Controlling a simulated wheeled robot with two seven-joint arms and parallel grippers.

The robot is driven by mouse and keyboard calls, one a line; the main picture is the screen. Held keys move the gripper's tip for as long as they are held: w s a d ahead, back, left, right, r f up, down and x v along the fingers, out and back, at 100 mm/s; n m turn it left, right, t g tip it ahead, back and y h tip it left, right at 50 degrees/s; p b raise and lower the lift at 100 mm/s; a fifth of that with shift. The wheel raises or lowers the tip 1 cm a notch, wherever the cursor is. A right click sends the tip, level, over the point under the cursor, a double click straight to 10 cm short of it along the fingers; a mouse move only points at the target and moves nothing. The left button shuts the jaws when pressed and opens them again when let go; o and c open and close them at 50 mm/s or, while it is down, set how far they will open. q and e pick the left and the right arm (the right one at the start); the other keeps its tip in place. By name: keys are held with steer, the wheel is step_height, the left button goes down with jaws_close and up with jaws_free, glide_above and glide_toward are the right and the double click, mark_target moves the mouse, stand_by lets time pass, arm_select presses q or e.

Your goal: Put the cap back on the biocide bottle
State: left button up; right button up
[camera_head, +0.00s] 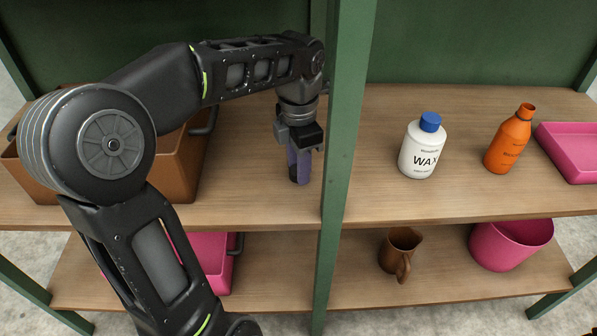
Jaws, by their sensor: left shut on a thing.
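An orange bottle (509,142) stands upright on the upper shelf at the right. Its dark label is too small to read surely, so I cannot tell if it is the biocide bottle. Its narrow neck ends in an orange-brown rim, with no separate cap clear on it. My left gripper (300,147) points down at the upper shelf, left of the green post, and is shut on a purple cylindrical thing (299,170). The fingers hide its upper part, and I cannot tell if it is a bottle. No loose cap shows. My right gripper is out of view.
A green post (344,130) stands between my left gripper and the bottles. A white wax bottle (422,150) with a blue cap stands left of the orange one. A pink tray (572,150) is far right, a brown crate (183,165) left. A brown jug (399,248) and pink bucket (510,243) are below.

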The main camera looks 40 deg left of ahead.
arm_select(q)
jaws_close()
steer(key=shift+r, duration=0.15)
steer(key=shift+w+r, duration=0.25)
steer(key=shift+r, duration=0.2)
step_height(320, 180, up, 6)
steer(key=p, duration=0.2)
steer(key=shift+r+p, duration=0.2)
steer(key=shift+p, duration=0.1)
steer(key=w+p, duration=0.9)
steer(key=w, duration=1)
steer(key=shift+w+d+f, duration=0.25)
steer(key=shift+d+f, duration=0.05)
steer(key=shift+d, duration=0.05)
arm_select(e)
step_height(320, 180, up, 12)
